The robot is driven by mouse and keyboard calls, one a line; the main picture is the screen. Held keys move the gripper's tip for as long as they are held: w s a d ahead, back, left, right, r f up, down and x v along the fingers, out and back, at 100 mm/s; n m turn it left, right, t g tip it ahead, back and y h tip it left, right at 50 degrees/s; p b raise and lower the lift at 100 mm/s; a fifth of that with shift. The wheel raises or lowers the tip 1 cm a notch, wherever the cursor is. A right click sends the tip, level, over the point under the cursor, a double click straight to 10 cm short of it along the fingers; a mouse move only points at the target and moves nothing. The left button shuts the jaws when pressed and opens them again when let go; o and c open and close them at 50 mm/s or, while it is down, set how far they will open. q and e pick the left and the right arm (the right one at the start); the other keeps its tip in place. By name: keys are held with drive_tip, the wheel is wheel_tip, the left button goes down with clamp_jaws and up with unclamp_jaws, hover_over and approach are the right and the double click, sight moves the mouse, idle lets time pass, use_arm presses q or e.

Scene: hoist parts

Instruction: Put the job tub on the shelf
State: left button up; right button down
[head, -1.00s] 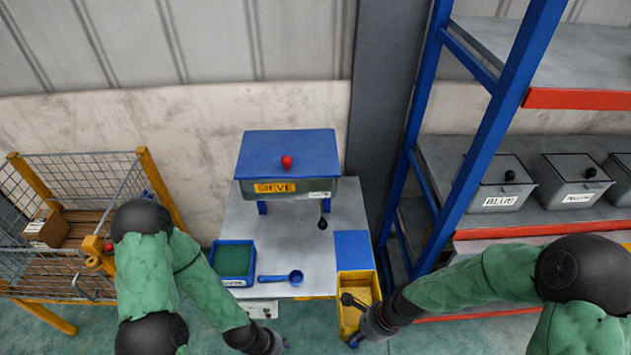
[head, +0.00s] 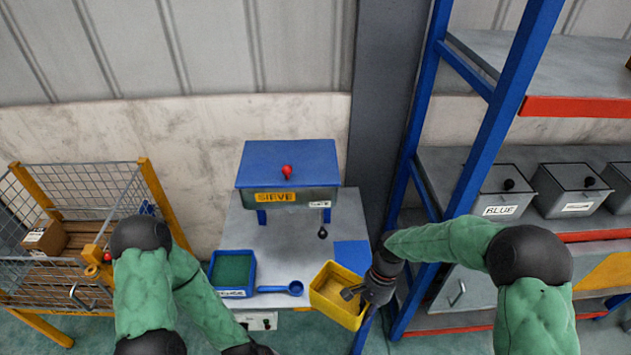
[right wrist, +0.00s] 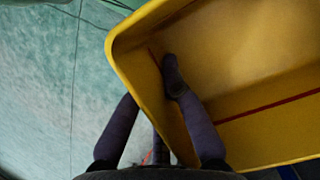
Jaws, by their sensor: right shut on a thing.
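The yellow job tub (head: 328,302) is off to the front right of the sieve table in the head view, turned at an angle. My right gripper (head: 352,292) is shut on the tub's wall, one finger inside and one outside. The right wrist view shows the tub (right wrist: 240,70) large, with a red line inside, and the right gripper's fingers (right wrist: 150,95) astride its wall. The shelf rack (head: 440,180) stands at the right, with lidded grey bins on one level. My left gripper is at the bottom edge of the head view, with its fingers not visible.
The table holds the sieve (head: 287,175), a green-filled blue tray (head: 232,272), a blue scoop (head: 290,289) and a blue mat (head: 352,254). Grey bins (head: 565,190) fill part of the middle shelf. A blue rack post stands near my right arm. A wire cage (head: 75,210) stands left.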

drive_tip(key=w+d+r+n+h, duration=0.2)
drive_tip(key=w+d+n, duration=0.2)
drive_tip(key=w+n, duration=0.2)
drive_tip(key=shift+w+d+r+n+g+h+b, duration=0.3)
drive_tip(key=shift+d+r+n+g, duration=0.1)
drive_tip(key=shift+n, duration=0.1)
